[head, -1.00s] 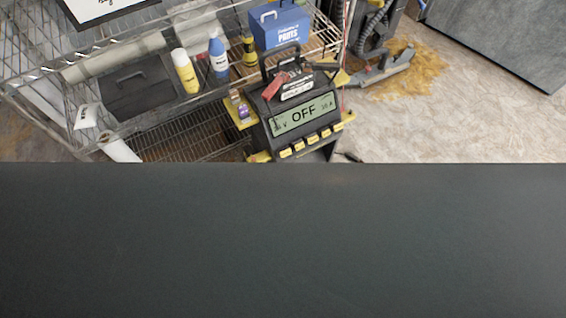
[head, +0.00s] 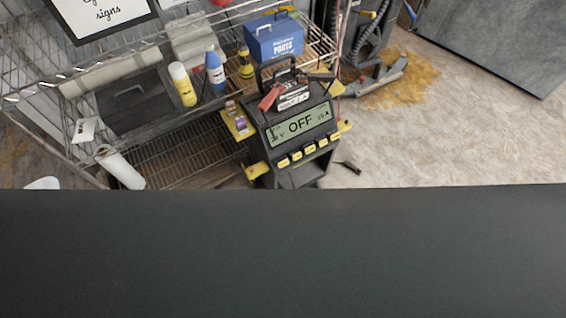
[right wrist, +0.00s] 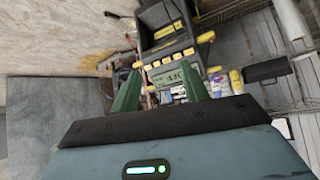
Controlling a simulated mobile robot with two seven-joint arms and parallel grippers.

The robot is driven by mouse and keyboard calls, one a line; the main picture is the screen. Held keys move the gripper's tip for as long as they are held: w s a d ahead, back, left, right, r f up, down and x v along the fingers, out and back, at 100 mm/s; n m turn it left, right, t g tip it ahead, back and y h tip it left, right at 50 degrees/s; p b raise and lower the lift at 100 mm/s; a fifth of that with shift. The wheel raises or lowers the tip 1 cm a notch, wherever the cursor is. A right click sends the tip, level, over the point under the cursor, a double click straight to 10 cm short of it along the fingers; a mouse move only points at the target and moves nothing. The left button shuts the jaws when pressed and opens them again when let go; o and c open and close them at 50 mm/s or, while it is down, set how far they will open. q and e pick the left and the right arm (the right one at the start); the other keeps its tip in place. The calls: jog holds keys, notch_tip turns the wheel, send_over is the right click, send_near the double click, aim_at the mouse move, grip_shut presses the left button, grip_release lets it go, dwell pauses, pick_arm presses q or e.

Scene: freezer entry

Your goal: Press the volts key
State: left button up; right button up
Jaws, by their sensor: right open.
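The dark charger (head: 300,173) has a display (head: 302,124) reading OFF, with a row of several yellow keys (head: 309,150) below it. The key labels are too small to read, so I cannot tell which is the volts key. In the right wrist view the charger appears upside down, with its display (right wrist: 180,71) beyond and between my fingers and its yellow keys (right wrist: 167,60) above the display. My right gripper (right wrist: 160,68) is open and empty, its green fingers apart and pointing toward the charger. My left gripper is not in view.
A wire shelf (head: 185,150) with a yellow bottle (head: 183,86), a blue bottle (head: 216,70) and a blue parts box (head: 274,38) stands left of and behind the charger. A vacuum (head: 376,72) stands behind. A dark surface fills the lower head view.

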jog(key=shift+a, duration=0.15)
jog(key=shift+c, duration=0.6)
grip_shut()
jog(key=shift+s, duration=0.1)
jog(key=shift+d, duration=0.2)
jog(key=shift+a, duration=0.2)
dwell(0.4)
jog(key=shift+d, duration=0.1)
